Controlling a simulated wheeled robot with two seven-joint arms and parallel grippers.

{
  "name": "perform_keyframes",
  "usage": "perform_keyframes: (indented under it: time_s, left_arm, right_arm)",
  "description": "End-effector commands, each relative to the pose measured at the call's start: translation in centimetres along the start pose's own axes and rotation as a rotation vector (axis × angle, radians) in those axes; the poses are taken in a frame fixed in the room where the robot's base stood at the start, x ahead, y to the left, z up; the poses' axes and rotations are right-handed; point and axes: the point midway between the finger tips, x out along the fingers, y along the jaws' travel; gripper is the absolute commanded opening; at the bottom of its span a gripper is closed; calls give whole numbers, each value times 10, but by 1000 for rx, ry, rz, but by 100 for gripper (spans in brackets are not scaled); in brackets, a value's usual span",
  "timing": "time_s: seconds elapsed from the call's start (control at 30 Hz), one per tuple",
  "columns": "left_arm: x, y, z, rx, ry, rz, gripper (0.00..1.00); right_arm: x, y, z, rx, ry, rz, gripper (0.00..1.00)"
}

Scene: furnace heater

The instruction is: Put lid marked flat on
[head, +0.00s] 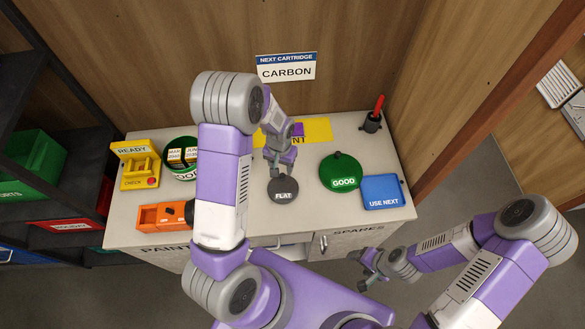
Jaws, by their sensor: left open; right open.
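The dark grey round lid marked FLAT (283,197) is near the middle of the table's front part. I cannot tell whether it lies on the table or on something. My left gripper (279,172) is open, pointing down just behind and over the lid's far edge; contact is unclear. It holds nothing that I can see. My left arm crosses the table and hides part of it, including whatever stands left of the lid. My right gripper (368,262) is open and empty, low in front of the table's front edge.
A green lid marked GOOD (341,167) and a blue USE NEXT tray (383,191) are on the right. A green round container (168,169) holding cartridges, a yellow checker (139,166) and an orange box (150,218) are on the left. A dark holder (371,123) stands behind.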

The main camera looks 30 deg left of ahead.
Motion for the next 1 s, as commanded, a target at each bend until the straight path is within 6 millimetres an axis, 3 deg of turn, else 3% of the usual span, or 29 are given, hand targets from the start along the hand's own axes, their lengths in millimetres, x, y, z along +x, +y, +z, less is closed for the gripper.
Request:
perform_keyframes:
  time_s: [0.37,0.6,0.93,1.0]
  left_arm:
    - [35,-1,1,0,-5,0,53]
    - [70,-2,0,0,-3,2,53]
    - [76,-1,-1,-1,0,3,53]
    - [76,-1,-1,-1,0,3,43]
  right_arm:
    - [0,0,2,1,-3,0,68]
    - [0,0,1,0,-3,0,68]
    - [0,0,1,0,-2,0,68]
    - [0,0,1,0,-2,0,68]
